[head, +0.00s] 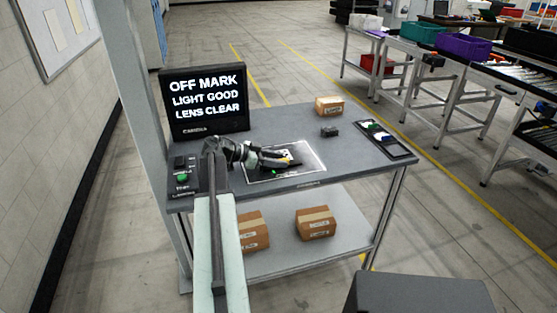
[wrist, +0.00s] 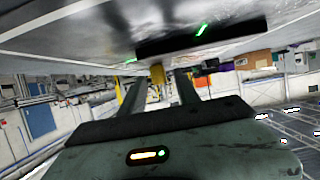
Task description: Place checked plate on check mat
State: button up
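The check mat (head: 312,149) is a pale, bright-edged sheet on the grey bench. A dark flat piece with a green mark (head: 283,171) lies on it, partly hidden under my gripper; it seems to be the checked plate. In the wrist view, where the bench top is overhead, the plate (wrist: 215,37) shows as a dark bar with a green strip against the pale surface. My gripper (head: 290,157) is low over the mat. In the wrist view its fingers (wrist: 158,88) stand apart, with a small yellow piece beyond the gap. I see no contact with the plate.
A monitor (head: 204,102) at the back left reads OFF MARK, LIGHT GOOD, LENS CLEAR. A button box (head: 183,175) stands at the left. A small dark block (head: 329,131), a carton (head: 329,106) and a black tray (head: 400,150) with several pieces are to the right.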

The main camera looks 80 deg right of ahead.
jog(key=shift+r, duration=0.2)
jog(key=p+v, duration=0.4)
jog(key=v, duration=0.7)
jog(key=shift+w+a+p, duration=0.1)
jog(key=shift+w+p, duration=0.05)
jog(key=shift+p, duration=0.25)
jog(key=shift+w+a, duration=0.2)
jog(key=shift+w, duration=0.1)
jog(key=shift+r, duration=0.15)
